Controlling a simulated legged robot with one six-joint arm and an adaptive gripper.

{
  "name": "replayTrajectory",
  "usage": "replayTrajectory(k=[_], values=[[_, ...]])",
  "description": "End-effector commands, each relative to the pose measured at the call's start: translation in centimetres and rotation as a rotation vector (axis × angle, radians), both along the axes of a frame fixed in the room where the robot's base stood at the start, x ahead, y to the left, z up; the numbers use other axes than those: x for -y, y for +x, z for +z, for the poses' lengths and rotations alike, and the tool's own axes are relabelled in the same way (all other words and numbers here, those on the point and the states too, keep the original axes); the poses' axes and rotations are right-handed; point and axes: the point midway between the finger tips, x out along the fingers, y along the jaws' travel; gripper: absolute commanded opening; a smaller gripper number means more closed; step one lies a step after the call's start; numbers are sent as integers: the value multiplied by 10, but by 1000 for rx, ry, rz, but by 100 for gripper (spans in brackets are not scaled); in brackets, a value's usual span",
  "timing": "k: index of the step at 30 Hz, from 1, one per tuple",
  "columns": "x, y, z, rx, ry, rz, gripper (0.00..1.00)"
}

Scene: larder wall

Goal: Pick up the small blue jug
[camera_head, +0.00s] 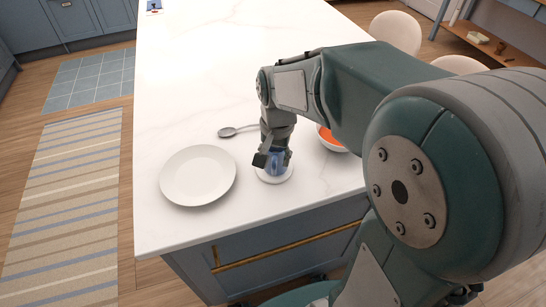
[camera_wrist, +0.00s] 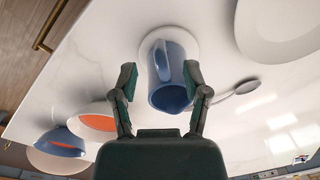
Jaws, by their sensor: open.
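The small blue jug (camera_head: 275,161) stands on a white saucer (camera_head: 274,179) near the front edge of the counter. In the wrist view the jug (camera_wrist: 168,78) shows its handle and open mouth, with the saucer (camera_wrist: 154,40) behind it. My gripper (camera_head: 272,159) is down at the jug and hides part of it in the head view. In the wrist view my gripper's two fingers (camera_wrist: 160,80) are open, one on each side of the jug. A small gap shows on the left; I cannot tell whether the right finger touches the jug.
A white plate (camera_head: 198,175) lies left of the saucer, and a spoon (camera_head: 236,130) lies behind it. A white bowl with orange contents (camera_head: 331,140) stands to the right, partly behind my arm. A blue bowl (camera_wrist: 62,143) shows in the wrist view.

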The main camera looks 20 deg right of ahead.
Motion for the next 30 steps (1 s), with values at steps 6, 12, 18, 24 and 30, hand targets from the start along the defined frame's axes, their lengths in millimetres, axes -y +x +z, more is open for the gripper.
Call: replayTrajectory(k=[6, 12, 18, 24, 30], values=[[-3, 1, -20, -3, -2, 1, 60], [-6, 3, -50, -3, -3, 1, 60], [-6, 3, -61, 1, -2, 1, 60], [-5, 4, -60, 2, -1, 1, 37], [-6, 4, -60, 1, -2, 1, 0]])
